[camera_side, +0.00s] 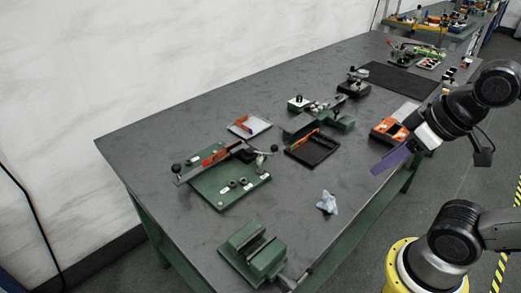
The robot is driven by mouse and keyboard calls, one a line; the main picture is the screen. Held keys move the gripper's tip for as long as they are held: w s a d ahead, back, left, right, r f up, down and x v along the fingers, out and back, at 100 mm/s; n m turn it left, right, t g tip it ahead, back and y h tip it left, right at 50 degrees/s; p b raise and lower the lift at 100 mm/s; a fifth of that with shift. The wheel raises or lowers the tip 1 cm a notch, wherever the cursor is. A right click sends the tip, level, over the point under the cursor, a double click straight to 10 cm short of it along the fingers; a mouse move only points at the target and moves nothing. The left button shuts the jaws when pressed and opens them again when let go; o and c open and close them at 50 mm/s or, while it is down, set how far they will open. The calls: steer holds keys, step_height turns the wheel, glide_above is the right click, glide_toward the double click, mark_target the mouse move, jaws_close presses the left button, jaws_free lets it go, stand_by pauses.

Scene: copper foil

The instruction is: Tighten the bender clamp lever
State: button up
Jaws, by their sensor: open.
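A green plate fixture (225,194) that looks like the bender lies on the left half of the dark table. A metal bar with orange-red parts crosses it, with a black knob (176,168) at its left end. A small lever with a dark knob (274,148) stands at its right end and may be the clamp lever; its exact position is too small to tell. My gripper (389,160), with purple fingers, is open over the table's right edge, well to the right of the fixture and touching nothing I can see.
A green vise (254,250) sits at the front corner. A crumpled pale cloth (327,202), a black tray (314,149), a white-and-orange tray (249,126), a green tool (323,118) and an orange box (390,129) stand around. Bare table (265,215) separates the fixture from the cloth.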

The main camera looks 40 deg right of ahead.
steer(key=shift+m, duration=0.3)
steer(key=c, duration=0.5)
steer(key=shift+d+r+m, duration=0.1)
steer(key=shift+r+m, duration=0.15)
steer(key=shift+m, duration=0.25)
jaws_close()
steer(key=w+r+m+g+h, duration=0.1)
steer(key=w+r+m, duration=0.2)
steer(key=w, duration=0.4)
steer(key=w+r+m, duration=0.3)
steer(key=w+m, duration=0.1)
steer(key=w, duration=0.2)
steer(key=w+a+f+g, duration=0.2)
steer(key=w+f+g, duration=0.1)
steer(key=w+f, duration=0.6)
steer(key=w, duration=0.4)
steer(key=shift+a+h, duration=0.25)
steer(key=shift+h, duration=0.05)
